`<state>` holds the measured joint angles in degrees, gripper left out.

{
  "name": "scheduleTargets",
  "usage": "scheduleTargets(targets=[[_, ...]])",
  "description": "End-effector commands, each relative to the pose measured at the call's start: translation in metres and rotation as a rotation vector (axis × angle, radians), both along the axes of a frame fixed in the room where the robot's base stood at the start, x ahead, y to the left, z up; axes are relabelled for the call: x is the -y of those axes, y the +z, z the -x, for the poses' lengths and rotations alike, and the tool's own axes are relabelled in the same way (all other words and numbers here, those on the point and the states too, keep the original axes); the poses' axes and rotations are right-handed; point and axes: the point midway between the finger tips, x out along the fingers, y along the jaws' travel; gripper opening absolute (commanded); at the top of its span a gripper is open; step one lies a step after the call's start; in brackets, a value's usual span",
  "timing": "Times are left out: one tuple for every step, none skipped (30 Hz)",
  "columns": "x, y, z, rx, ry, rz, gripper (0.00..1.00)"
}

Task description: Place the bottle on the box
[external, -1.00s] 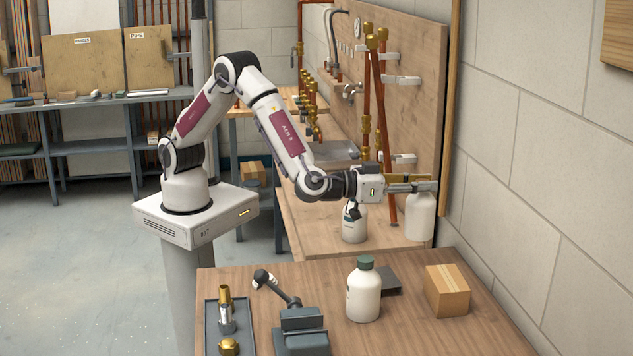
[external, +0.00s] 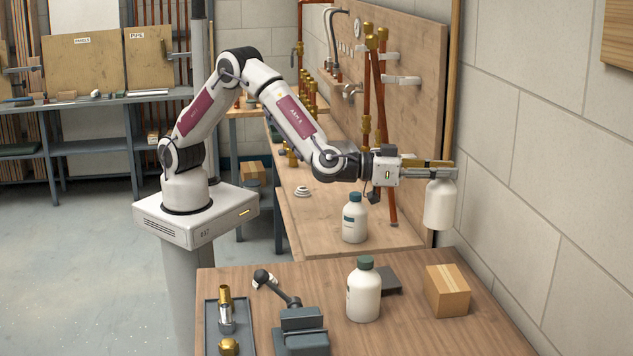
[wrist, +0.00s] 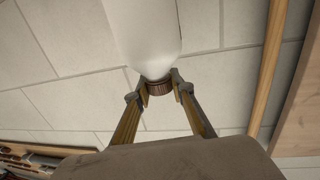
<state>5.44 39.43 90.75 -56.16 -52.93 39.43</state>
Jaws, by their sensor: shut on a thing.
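My gripper (external: 441,168) is shut on the top of a white bottle (external: 439,206), which hangs upright in the air beyond the front bench, near the block wall. In the wrist view my gripper (wrist: 160,83) has its fingers on either side of the brown cap of the held bottle (wrist: 143,35). The cardboard box (external: 447,290) sits on the front bench, below the held bottle and toward the viewer.
A vise (external: 300,330) and a tray (external: 240,340) of brass fittings stand on the front bench (external: 420,335). Copper pipes (external: 378,130) rise by the wooden panel. The block wall (external: 550,150) is close on the right.

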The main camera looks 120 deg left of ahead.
Motion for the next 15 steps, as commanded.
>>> scheduleTargets(targets=[[0.004, 0.009, -0.008, 0.006, -0.031, -0.001, 0.0], [0.007, 0.012, -0.013, 0.006, -0.053, -0.001, 0.0], [0.012, 0.016, -0.02, 0.007, -0.083, -0.001, 0.0], [0.016, 0.02, -0.025, 0.005, -0.105, -0.001, 0.0], [0.019, 0.022, -0.029, 0.005, -0.127, -0.002, 0.0], [0.025, 0.026, -0.035, 0.005, -0.159, -0.001, 0.0], [0.03, 0.029, -0.039, 0.006, -0.181, -0.002, 0.0], [0.034, 0.031, -0.043, 0.004, -0.204, -0.002, 0.0], [0.04, 0.033, -0.048, 0.004, -0.232, -0.002, 0.0], [0.044, 0.035, -0.051, 0.004, -0.251, -0.003, 0.0], [0.048, 0.036, -0.055, 0.003, -0.27, -0.002, 0.0], [0.053, 0.038, -0.058, 0.003, -0.294, -0.003, 0.0], [0.057, 0.038, -0.061, 0.002, -0.311, -0.002, 0.0], [0.061, 0.039, -0.063, 0.003, -0.328, -0.002, 0.0], [0.066, 0.04, -0.066, 0.003, -0.349, -0.002, 0.0]])
